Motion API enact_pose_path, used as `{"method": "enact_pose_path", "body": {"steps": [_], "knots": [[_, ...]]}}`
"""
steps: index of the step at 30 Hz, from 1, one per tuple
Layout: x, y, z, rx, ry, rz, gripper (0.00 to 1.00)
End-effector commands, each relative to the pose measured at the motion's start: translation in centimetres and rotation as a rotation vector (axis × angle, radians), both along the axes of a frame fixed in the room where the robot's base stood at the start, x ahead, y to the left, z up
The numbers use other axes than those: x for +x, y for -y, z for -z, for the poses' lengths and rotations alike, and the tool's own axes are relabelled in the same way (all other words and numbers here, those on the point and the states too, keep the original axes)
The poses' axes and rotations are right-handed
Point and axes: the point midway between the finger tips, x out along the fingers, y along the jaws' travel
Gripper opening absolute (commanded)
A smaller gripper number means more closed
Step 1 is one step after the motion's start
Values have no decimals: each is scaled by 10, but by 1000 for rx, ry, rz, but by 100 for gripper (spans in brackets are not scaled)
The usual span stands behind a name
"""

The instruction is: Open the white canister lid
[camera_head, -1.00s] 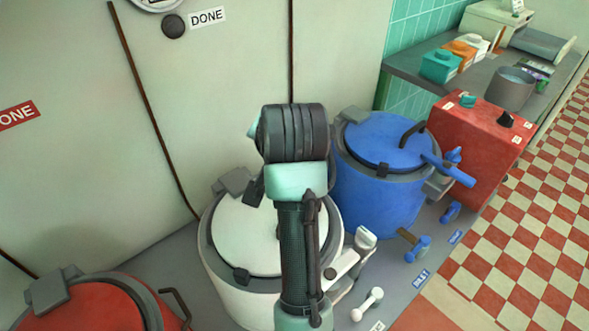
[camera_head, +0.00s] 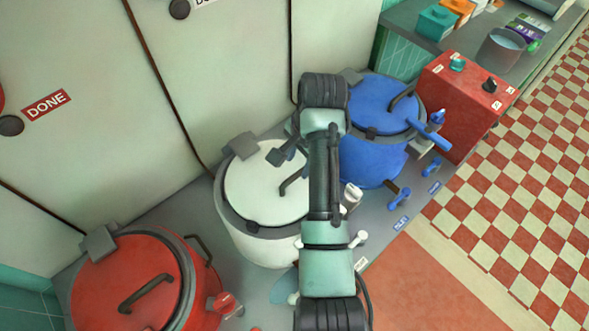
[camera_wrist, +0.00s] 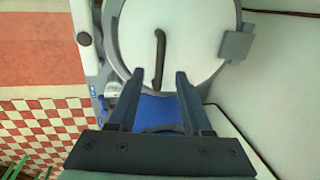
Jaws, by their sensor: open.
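The white canister (camera_head: 245,238) stands between the red and blue canisters, with its round white lid (camera_head: 255,190) lying closed in a grey rim. A dark curved handle (camera_head: 291,182) sits on the lid, partly behind my arm. The lid (camera_wrist: 195,35) and handle (camera_wrist: 158,58) also show in the wrist view. My gripper (camera_wrist: 156,80) is open and empty, its two fingers pointing toward the lid. In that view the handle lies between and just beyond the fingertips, apart from them. In the head view my gripper (camera_head: 285,153) shows small and dark above the lid's far side, mostly hidden.
A blue canister (camera_head: 370,155) stands close behind at right, beside a red box (camera_head: 460,110). A red canister (camera_head: 105,280) with its own lid handle is at front left. A pale wall (camera_head: 230,75) rises behind. Small levers (camera_head: 357,239) stick out from the platform's front.

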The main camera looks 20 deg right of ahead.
Motion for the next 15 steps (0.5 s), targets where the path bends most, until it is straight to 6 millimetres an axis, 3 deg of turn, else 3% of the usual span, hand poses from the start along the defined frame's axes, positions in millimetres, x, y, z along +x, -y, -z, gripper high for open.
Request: {"method": "enact_pose_path", "body": {"steps": [7, 15], "knots": [[8, -3, 47, 1, -1, 0, 50], [13, -4, 67, -1, 3, 0, 50]]}}
